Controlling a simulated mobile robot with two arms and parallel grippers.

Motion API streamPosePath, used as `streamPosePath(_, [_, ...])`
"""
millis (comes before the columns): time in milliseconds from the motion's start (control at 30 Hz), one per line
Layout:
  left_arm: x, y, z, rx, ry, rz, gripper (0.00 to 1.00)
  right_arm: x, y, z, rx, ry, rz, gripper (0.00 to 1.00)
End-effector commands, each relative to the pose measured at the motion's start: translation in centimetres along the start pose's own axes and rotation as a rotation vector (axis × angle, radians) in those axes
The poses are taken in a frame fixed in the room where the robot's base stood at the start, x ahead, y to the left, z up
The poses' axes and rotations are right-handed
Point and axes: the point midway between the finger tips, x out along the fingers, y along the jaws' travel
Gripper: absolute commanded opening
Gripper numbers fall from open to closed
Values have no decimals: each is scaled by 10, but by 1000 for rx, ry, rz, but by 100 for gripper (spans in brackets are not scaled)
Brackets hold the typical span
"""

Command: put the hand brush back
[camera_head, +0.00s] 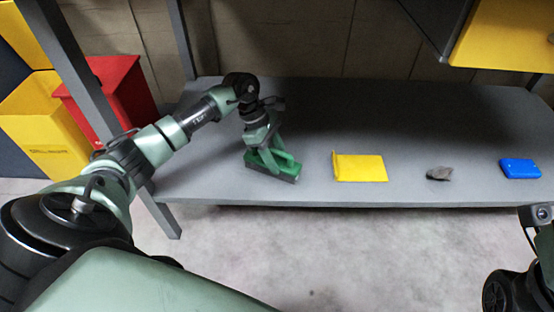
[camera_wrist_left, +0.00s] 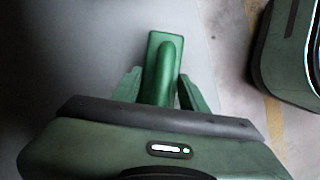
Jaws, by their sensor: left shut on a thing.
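The green hand brush (camera_head: 287,168) is on the grey shelf top (camera_head: 214,178), near its front edge at the left part, with a dark strip along its lower side. My left gripper (camera_head: 264,156) is over it and shut on its handle. In the left wrist view the brush (camera_wrist_left: 165,48) lies between the two green fingers of the left gripper (camera_wrist_left: 162,90). I cannot tell whether the brush rests on the surface or hangs just above it. At the right edge of the head view only a part of my right arm shows; its fingers do not.
A grey post (camera_head: 80,75) stands at left, before red (camera_head: 118,90) and yellow bins (camera_head: 45,125). A yellow cabinet (camera_head: 505,38) overhangs the upper right.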

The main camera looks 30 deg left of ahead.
Motion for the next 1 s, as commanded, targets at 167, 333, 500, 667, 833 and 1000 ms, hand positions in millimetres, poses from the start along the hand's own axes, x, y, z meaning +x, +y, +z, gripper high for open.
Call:
streamPosePath(167, [0, 0, 0, 0, 0, 0, 0, 0, 0, 0, 0, 1, 0, 36])
streamPosePath(333, [1, 0, 0, 0, 0, 0, 65, 1, 0, 0, 0, 3, -2, 36])
streamPosePath(500, [1, 0, 0, 0, 0, 0, 65, 1, 0, 0, 0, 3, -2, 36])
streamPosePath(667, [-2, 0, 1, 0, 0, 0, 65, 4, 0, -1, 0, 4, -2, 36])
streamPosePath(833, [-26, 0, 2, 0, 1, 2, 65, -2, 2, 3, 4, -34, 14, 36])
streamPosePath(1000, [-64, 0, 2, -1, 2, 2, 65, -9, 3, 5, 11, -86, 34, 36])
